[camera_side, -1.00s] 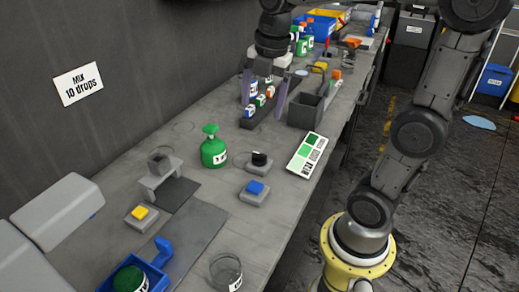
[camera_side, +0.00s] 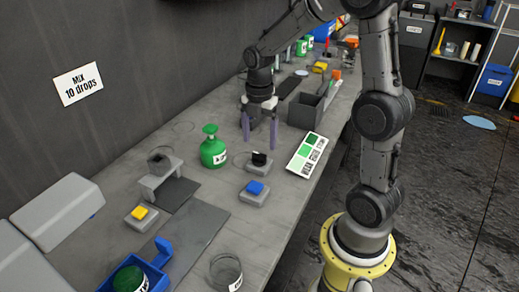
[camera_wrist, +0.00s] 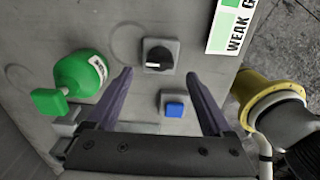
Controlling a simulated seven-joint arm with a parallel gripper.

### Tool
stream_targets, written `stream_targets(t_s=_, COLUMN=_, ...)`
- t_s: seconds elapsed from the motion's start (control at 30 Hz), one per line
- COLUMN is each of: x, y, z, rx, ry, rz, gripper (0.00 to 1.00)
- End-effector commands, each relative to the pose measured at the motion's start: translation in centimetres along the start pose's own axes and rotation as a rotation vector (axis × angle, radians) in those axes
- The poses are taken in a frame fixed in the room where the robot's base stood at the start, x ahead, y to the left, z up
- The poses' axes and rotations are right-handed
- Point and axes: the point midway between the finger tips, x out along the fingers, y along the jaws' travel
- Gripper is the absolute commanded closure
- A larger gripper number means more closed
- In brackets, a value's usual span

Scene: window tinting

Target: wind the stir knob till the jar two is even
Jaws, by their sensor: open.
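The stir knob appears to be the black knob (camera_side: 259,158) on a small grey block at mid-bench; it also shows in the wrist view (camera_wrist: 157,57), with a white mark on it. My gripper (camera_side: 260,143) is open and empty, its fingers pointing down near the knob. In the wrist view my gripper (camera_wrist: 160,74) has a finger to either side of the knob, apart from it. I cannot tell which container is jar two: a clear jar (camera_side: 225,271) stands at the front, and a small cup (camera_side: 159,163) is at a grey stand.
A green bottle (camera_side: 213,152) stands left of the knob. A blue button (camera_side: 256,187) and a yellow button (camera_side: 140,212) sit nearby. A colour card (camera_side: 307,155) lies right of the knob. A blue tray (camera_side: 160,262) holds a green container. A dark bin (camera_side: 304,112) stands behind.

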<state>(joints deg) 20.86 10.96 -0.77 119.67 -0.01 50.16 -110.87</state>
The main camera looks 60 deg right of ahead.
Motion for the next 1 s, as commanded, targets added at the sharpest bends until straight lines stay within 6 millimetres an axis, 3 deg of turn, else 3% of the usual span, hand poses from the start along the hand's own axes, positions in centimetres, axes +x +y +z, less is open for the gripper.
stream_targets(t_s=0.1, x=2.1, y=-0.1, z=-0.1, rx=0.0, ry=0.002, rz=-0.005, gripper=0.15)
stream_targets(t_s=0.3, x=4.0, y=0.0, z=0.0, rx=0.0, ry=0.001, rz=-0.001, gripper=0.15)
stream_targets(t_s=0.67, x=4.4, y=0.0, z=0.0, rx=0.0, ry=0.0, rz=0.0, gripper=0.15)
stream_targets(t_s=1.0, x=4.4, y=0.0, z=0.0, rx=0.0, ry=0.0, rz=0.0, gripper=0.74)
